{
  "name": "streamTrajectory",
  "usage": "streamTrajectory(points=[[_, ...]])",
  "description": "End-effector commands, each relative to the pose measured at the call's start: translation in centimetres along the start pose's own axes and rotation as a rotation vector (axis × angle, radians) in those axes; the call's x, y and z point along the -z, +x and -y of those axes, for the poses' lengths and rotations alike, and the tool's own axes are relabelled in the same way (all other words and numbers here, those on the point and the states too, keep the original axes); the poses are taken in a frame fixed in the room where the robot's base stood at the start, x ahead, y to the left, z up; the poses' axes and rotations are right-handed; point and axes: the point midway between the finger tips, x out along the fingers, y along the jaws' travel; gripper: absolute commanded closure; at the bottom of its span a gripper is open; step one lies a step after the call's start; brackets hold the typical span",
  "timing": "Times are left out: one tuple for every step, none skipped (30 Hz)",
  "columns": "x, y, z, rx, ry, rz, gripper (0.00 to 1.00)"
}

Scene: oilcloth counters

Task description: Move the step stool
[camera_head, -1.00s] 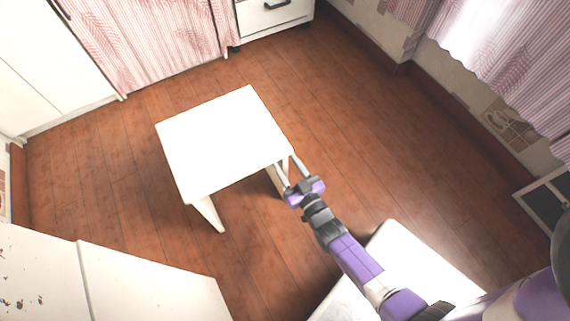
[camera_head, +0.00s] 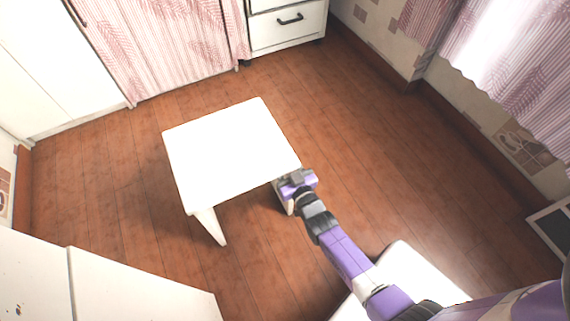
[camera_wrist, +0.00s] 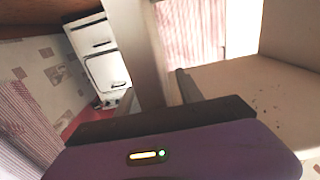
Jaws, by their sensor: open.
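The white step stool (camera_head: 230,152) stands upright on the wooden floor in the head view. Its flat top is bare and one near leg (camera_head: 208,225) shows at the left; the right support is mostly hidden behind my gripper. My gripper (camera_head: 291,180) is open at the stool's near right corner. Its fingertips are hidden, seemingly below the edge of the top; I cannot tell whether they touch it. The wrist view shows my purple gripper body (camera_wrist: 190,150) and a dark finger (camera_wrist: 188,86). A pale upright panel (camera_wrist: 140,50) beyond may be part of the stool, but I cannot tell.
White counters (camera_head: 130,285) fill the lower left. A white surface (camera_head: 425,270) lies under my arm at lower right. A curtained cabinet (camera_head: 165,45) and a drawer unit (camera_head: 288,28) stand along the back. The floor (camera_head: 390,170) right of the stool is clear.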

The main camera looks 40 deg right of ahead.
Motion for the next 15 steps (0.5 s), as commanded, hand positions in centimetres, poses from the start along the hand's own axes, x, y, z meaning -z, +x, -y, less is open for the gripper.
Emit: streamTrajectory(points=[[-0.03, 0.06, 0.0, 0.0, 0.0, 0.001, 0.56], [-0.02, 0.07, 0.0, 0.0, 0.0, 0.001, 0.56], [-0.02, 0.06, 0.01, 0.0, 0.0, 0.001, 0.56], [-0.02, 0.06, 0.0, 0.0, 0.0, 0.001, 0.56], [-0.01, 0.05, 0.01, 0.0, 0.0, 0.001, 0.56], [-0.02, 0.05, 0.01, 0.0, 0.0, 0.001, 0.56], [-0.02, 0.04, 0.01, 0.0, 0.0, 0.001, 0.56], [-0.02, 0.04, 0.01, 0.0, 0.001, 0.001, 0.58], [-0.02, 0.04, 0.01, 0.0, 0.001, 0.001, 0.66], [-0.02, 0.03, 0.01, 0.0, 0.001, 0.001, 0.72], [-0.02, 0.03, 0.01, 0.0, 0.001, 0.001, 0.78], [-0.02, 0.03, 0.01, 0.0, 0.001, 0.001, 0.86], [-0.02, 0.03, 0.01, 0.0, 0.001, 0.001, 0.92], [-0.02, 0.03, 0.01, 0.0, 0.001, 0.001, 0.98], [-0.03, 0.02, 0.01, 0.0, 0.001, 0.001, 1.0]])
